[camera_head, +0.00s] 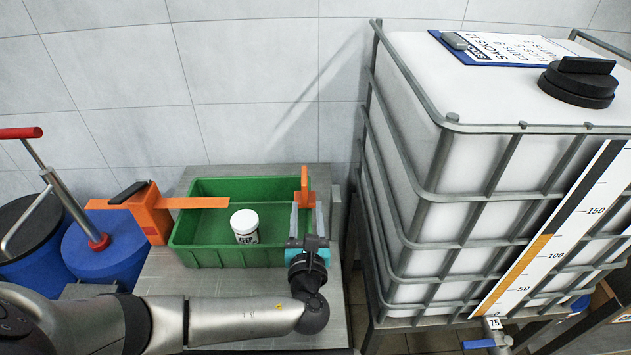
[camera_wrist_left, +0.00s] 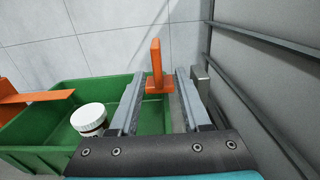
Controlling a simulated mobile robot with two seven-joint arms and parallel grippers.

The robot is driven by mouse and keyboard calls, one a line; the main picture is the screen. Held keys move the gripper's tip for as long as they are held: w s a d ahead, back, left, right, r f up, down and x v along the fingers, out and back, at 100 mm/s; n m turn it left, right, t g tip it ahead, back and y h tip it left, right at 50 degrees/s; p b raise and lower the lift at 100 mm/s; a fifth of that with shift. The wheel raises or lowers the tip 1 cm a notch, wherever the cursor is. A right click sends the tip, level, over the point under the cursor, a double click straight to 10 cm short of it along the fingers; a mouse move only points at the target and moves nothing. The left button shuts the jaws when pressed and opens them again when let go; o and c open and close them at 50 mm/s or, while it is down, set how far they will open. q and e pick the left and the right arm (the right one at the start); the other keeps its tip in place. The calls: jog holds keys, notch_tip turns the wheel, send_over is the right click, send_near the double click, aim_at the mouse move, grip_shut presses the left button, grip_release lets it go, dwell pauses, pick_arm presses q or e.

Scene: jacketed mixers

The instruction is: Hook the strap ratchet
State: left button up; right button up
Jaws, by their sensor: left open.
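The orange ratchet (camera_head: 150,210) with a black handle stands at the left of the green crate. Its flat orange strap (camera_head: 195,203) reaches right over the crate and ends in the air above it. An upright orange piece with a small foot (camera_head: 304,178), perhaps the hook, is at the crate's right end. It also shows in the left wrist view (camera_wrist_left: 156,66). My left gripper (camera_head: 308,212) is open, its two grey fingers pointing at this piece. In the left wrist view the piece appears between the fingertips (camera_wrist_left: 161,88); I cannot tell whether they touch it.
The green crate (camera_head: 205,257) holds a white lidded jar (camera_head: 244,225) and sits on a grey metal table (camera_head: 160,283). A caged white tank (camera_head: 400,160) stands close on the right. Blue drums (camera_head: 115,245) stand left. A tiled wall (camera_head: 250,80) is behind.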

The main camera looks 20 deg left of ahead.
aim_at(306, 176)
pick_arm(q)
jog(key=shift+w+a, duration=0.2)
jog(key=b+x, duration=0.2)
jog(key=x, duration=0.9)
jog(key=shift+w, duration=0.15)
grip_shut()
jog(key=shift+d, duration=0.1)
dwell(0.9)
